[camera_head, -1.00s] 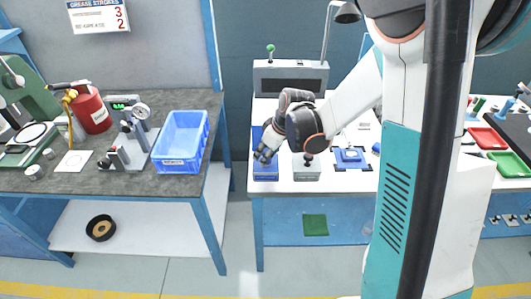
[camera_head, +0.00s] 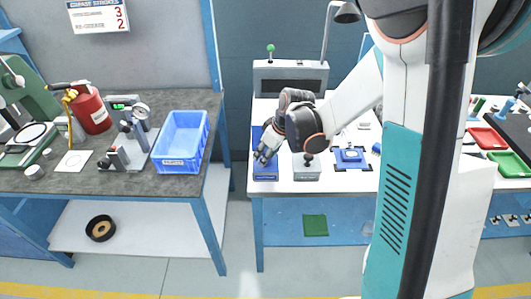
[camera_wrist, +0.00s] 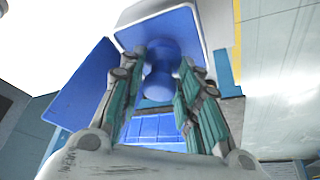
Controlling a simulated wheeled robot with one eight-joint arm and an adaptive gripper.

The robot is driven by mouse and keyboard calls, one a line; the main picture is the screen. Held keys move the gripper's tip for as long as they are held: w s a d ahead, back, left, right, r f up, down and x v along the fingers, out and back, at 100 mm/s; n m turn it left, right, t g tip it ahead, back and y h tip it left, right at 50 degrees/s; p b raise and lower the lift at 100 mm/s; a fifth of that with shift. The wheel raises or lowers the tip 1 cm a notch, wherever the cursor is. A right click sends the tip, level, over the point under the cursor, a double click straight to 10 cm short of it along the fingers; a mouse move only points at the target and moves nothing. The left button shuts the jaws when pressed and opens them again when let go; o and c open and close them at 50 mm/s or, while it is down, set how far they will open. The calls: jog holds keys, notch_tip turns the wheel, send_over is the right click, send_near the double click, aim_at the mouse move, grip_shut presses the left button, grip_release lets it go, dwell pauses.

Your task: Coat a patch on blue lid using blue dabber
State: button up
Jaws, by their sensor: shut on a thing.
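In the wrist view, my gripper (camera_wrist: 160,85) has its two green-padded fingers on either side of the round blue knob of the blue dabber (camera_wrist: 158,82), closed on it. A blue square face with a pale rim shows just beyond the knob. In the head view, my gripper (camera_head: 264,157) is low over a blue block (camera_head: 265,174) at the left end of the white bench; the dabber is mostly hidden there. A blue square piece with a pale centre (camera_head: 343,165), possibly the blue lid, lies to the right. I cannot tell whether the dabber is lifted.
A grey block with a dark knob (camera_head: 306,173) stands just right of my gripper. A grey box (camera_head: 291,76) and a lamp are behind. A blue crate (camera_head: 180,166) sits on the dark bench at left, across a gap. Red and green trays are at far right.

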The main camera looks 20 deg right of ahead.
aim_at(265, 150)
jog(key=shift+r+p, duration=2.4)
jog(key=shift+r, duration=1.1)
jog(key=shift+s+f, duration=0.1)
